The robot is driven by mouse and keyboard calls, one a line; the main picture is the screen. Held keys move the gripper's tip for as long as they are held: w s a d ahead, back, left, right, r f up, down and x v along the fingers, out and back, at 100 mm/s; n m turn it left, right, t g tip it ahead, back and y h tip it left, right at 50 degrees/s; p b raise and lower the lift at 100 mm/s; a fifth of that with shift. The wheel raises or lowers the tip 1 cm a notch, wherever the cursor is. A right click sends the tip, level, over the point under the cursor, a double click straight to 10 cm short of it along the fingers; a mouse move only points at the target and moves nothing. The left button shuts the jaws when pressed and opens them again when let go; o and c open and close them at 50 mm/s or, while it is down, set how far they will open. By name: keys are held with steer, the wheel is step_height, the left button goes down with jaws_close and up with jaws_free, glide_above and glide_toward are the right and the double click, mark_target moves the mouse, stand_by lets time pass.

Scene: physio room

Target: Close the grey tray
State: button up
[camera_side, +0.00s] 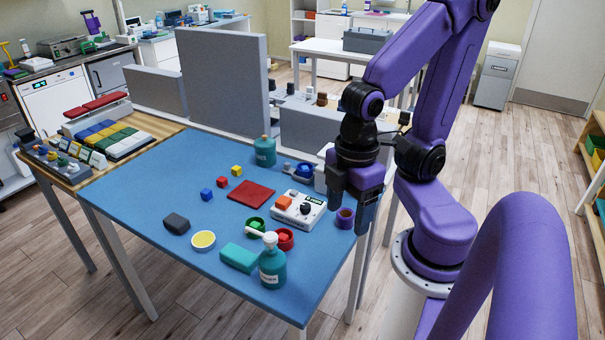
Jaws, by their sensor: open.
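I cannot clearly make out a grey tray on the blue-topped table (150,185). A small grey piece (289,168) with a blue round thing on it sits near the back right edge, partly hidden; I cannot tell if it is the tray or whether it is open. A dark grey block (176,223) lies at the left. My gripper (351,208) points down over the table's right edge, open, its fingers apart. A small purple cup (345,219) shows just below and between the fingertips; I cannot tell if they touch it.
A white device (299,213) with an orange block stands left of my gripper. Green and red cups (285,239), a teal block (239,257) and a teal bottle (272,268) are in front. Another teal bottle (265,152) and grey panels (225,80) stand behind.

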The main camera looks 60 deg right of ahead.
steer(key=shift+w+a, duration=0.15)
steer(key=shift+w, duration=0.15)
steer(key=shift+c, duration=1.2)
steer(key=w+d+r+m, duration=0.2)
steer(key=w+m, duration=0.3)
steer(key=w, duration=1.5)
steer(key=w+d+f+m, duration=0.2)
steer(key=w+d+m, duration=0.1)
steer(key=w+d, duration=0.8)
steer(key=m, duration=0.5)
glide_above(289, 164)
step_height(289, 164, down, 6)
step_height(289, 164, down, 17)
steer(key=shift+r, duration=0.2)
